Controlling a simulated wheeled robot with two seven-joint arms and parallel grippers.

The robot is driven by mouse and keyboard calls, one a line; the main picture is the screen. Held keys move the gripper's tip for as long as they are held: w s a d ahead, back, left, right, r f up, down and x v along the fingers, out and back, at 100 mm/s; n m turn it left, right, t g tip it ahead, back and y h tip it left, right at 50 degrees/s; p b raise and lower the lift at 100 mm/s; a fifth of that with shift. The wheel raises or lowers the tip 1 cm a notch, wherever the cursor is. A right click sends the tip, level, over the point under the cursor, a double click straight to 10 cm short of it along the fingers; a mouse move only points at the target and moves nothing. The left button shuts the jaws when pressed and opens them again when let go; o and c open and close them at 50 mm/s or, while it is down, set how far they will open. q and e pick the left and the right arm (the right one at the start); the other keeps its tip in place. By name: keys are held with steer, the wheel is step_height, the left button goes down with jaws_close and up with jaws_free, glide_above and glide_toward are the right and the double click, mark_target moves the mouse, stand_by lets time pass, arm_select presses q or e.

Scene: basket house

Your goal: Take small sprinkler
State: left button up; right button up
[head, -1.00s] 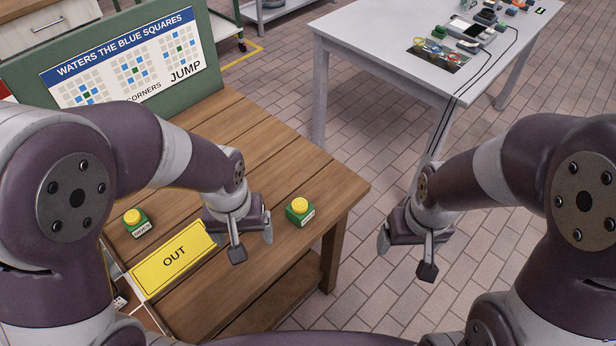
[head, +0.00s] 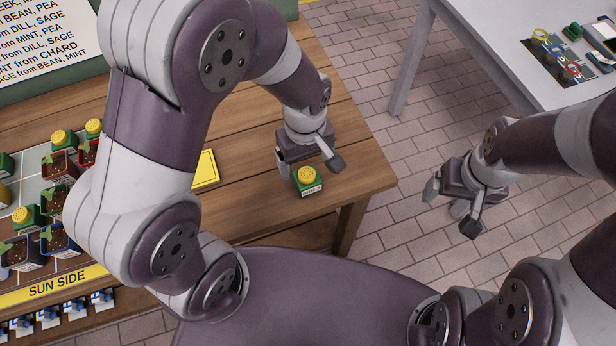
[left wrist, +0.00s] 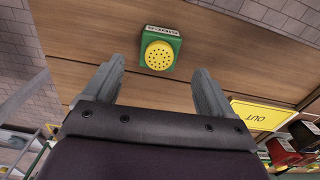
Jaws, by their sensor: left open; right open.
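A small green sprinkler (head: 308,181) with a round yellow perforated top stands upright on the wooden table near its right end. It also shows in the left wrist view (left wrist: 159,54), just beyond and between my fingertips. Its label is too small to read surely. My left gripper (head: 310,163) is open above and close to this sprinkler, with nothing between its fingers; the fingers also show in the left wrist view (left wrist: 158,82). My right gripper (head: 451,208) is open and empty over the floor, right of the table.
Several potted seedlings (head: 57,160) and more yellow-topped green sprinklers (head: 27,215) stand on a grid at left, behind the yellow SUN SIDE strip (head: 55,287). A yellow OUT plate (left wrist: 262,115) lies on the table. A white table (head: 490,45) stands at back right.

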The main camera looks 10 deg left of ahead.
mark_target(307, 174)
arm_select(q)
step_height(307, 174, down, 7)
steer(key=shift+s+d+r, duration=0.1)
steer(key=shift+s+r, duration=0.05)
steer(key=shift+r, duration=0.05)
steer(key=shift+d+f, duration=0.1)
steer(key=shift+f, duration=0.2)
steer(key=c, duration=1.1)
